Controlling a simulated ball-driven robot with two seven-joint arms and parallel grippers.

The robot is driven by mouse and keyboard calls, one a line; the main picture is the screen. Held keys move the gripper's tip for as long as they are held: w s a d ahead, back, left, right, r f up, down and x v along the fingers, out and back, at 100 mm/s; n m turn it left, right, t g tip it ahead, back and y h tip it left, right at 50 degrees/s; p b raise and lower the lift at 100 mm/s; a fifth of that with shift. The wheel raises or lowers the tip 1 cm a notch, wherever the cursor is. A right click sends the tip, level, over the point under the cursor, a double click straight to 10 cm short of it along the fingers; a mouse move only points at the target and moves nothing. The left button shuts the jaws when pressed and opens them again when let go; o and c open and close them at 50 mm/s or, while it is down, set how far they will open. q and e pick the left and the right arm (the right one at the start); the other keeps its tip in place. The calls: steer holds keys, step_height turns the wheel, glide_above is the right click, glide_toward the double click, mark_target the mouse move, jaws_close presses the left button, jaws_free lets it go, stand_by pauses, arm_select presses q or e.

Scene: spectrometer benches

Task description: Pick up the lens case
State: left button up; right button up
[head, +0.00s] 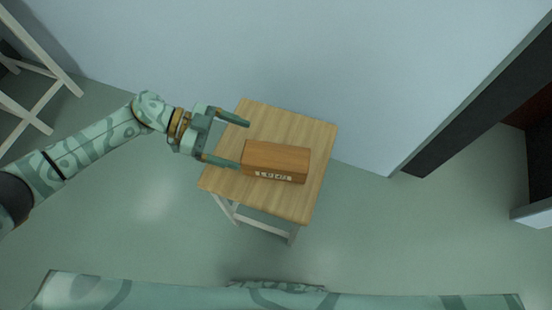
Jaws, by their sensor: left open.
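The lens case (277,157) is an orange-brown box with pale lettering along its near side. It lies on a small wooden table (285,122), near the table's middle. My left gripper (243,144) comes in from the left, with its two fingers spread and pointing right. The far finger is beyond the case's far left corner. The near finger's tip is close to the case's left end; I cannot tell whether it touches. Nothing is between the fingers. My right gripper is not in view.
A pale wall (330,60) stands behind the table. A white wooden frame (30,85) stands at the far left. A dark doorway (470,115) and a pale-topped piece (535,214) are at the right. The grey-green floor around the table is clear.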

mark_target(269, 154)
arm_select(q)
steer(key=x, duration=0.3)
steer(key=shift+d+f+b, duration=0.1)
steer(key=shift+f+b, duration=0.05)
steer(key=shift+b, duration=0.15)
steer(key=b+x, duration=0.2)
steer(key=x, duration=0.3)
steer(key=shift+f, duration=0.1)
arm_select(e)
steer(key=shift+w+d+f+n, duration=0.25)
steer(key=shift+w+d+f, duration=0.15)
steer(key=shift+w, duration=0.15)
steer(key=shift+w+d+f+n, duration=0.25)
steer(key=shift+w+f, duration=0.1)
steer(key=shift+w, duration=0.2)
arm_select(q)
steer(key=c, duration=1.3)
